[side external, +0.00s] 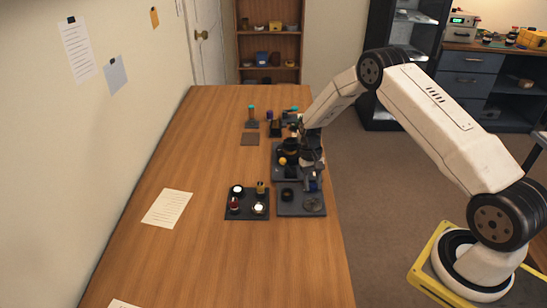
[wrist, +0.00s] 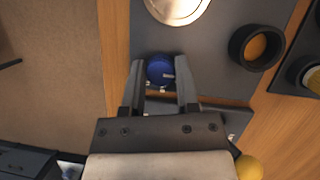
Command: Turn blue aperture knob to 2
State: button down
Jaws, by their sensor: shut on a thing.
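The fingers partly hide the knob's sides.
A pale round disc (wrist: 177,8) and a black ring (wrist: 256,46) lie on the plate near the knob. A dark tray (side external: 247,214) with several small parts stands to the left. The wooden bench (side external: 205,130) is mostly clear on the left, beside the wall.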

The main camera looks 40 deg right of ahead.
jog(key=shift+n, duration=0.3)
jog(key=shift+c, duration=1.8)
grip_release()
jog(key=shift+r, duration=0.1)
jog(key=v, duration=0.7)
jog(key=shift+w+r, duration=0.15)
jog(key=shift+r, duration=0.2)
